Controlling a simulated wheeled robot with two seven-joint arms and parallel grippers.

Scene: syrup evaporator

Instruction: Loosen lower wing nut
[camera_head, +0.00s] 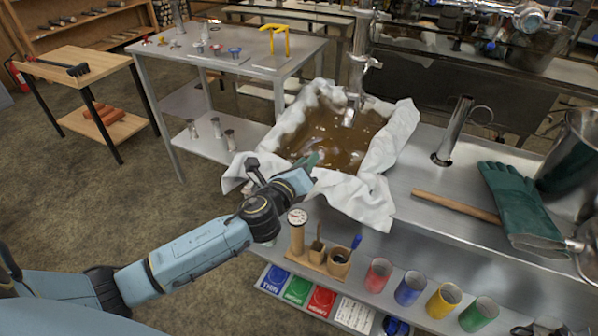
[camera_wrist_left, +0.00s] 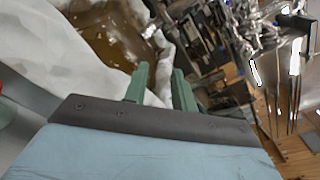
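I cannot make out a wing nut for certain in either view. A metal pipe with a tap (camera_head: 358,65) stands over a cloth-lined pan (camera_head: 392,140) of brown liquid. My left gripper (camera_head: 312,160) is at the pan's front left edge, close to the white cloth, with its arm reaching in from the left. In the left wrist view its two green fingers (camera_wrist_left: 159,85) stand apart with an empty gap between them. The pan's liquid and cloth lie beyond the fingers there. My right gripper is in neither view.
A steel table (camera_head: 180,57) with small fittings and a yellow bracket (camera_head: 275,38) stands behind left. A wooden-handled tool (camera_head: 455,206) and green glove (camera_head: 515,200) lie on the right bench. Several coloured cups (camera_head: 408,288) and a wooden holder (camera_head: 318,262) are below the pan.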

